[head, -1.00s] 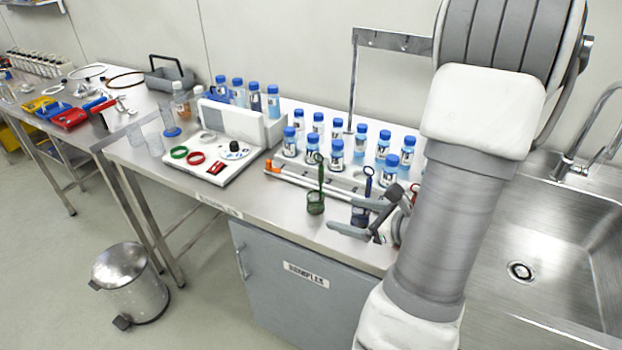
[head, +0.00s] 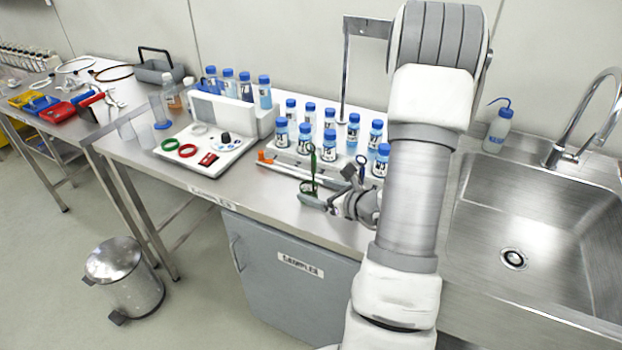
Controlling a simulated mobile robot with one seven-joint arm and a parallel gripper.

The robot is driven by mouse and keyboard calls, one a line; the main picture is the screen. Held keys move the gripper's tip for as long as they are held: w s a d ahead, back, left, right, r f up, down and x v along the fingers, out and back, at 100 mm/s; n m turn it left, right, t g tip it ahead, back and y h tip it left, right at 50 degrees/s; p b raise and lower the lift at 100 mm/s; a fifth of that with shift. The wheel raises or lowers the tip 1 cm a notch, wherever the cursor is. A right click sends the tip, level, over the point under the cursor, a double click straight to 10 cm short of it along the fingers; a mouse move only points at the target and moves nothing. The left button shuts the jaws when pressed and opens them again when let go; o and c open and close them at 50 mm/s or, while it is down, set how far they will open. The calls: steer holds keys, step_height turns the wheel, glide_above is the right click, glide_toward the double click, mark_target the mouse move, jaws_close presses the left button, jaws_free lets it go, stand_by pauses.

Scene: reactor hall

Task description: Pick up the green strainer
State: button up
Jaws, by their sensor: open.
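The green strainer (head: 312,162) stands upright near the front edge of the steel counter, its thin handle and top loop pointing up. Its basket is partly hidden by my gripper. My gripper (head: 309,192) is open and low over the counter, reaching in from the right, with its fingers at the strainer's basket. I cannot tell whether the basket is fully between the fingers or touched by them. A dark blue strainer (head: 361,164) shows just behind my gripper and to the right, its lower part hidden.
Several blue-capped bottles (head: 304,138) stand close behind the strainers. A grey rail with an orange end (head: 265,158) lies to the left. A white panel device (head: 205,148) stands further left. The sink (head: 540,215) and a wash bottle (head: 498,127) are at right.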

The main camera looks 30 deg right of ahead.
mark_target(304, 184)
steer(key=x, duration=0.4)
steer(key=shift+w+f, duration=0.15)
steer(key=shift+w, duration=0.25)
steer(key=c, duration=1.3)
